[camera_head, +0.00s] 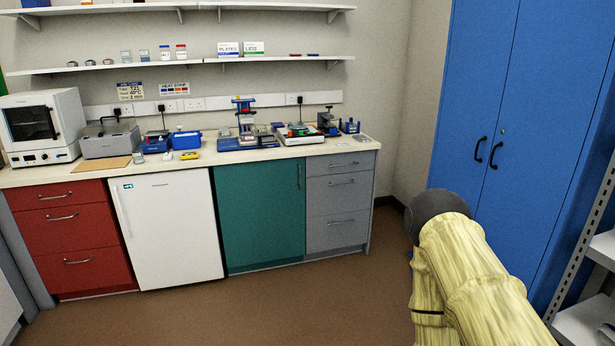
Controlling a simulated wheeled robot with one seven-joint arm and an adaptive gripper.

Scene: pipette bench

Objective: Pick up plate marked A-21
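No label reading A-21 can be made out from here. Small flat items that could be plates sit on the far bench (230,155). One is a pale flat piece (362,138) near the bench's right end. Others lie on or around the blue-based device (246,125) and the low white device (299,134). They are too small to tell apart. My arm, in a pale yellow cover with a dark rounded part, shows at the lower right, well away from the bench. No gripper fingers are visible.
A white oven (41,127) and a grey bath (110,138) stand at the bench's left. Shelves (180,64) hang above, holding boxes marked PLATES (228,49) and LIDS (253,48). A blue cabinet (500,120) and metal rack (590,240) stand right. Brown floor (270,300) before the bench is clear.

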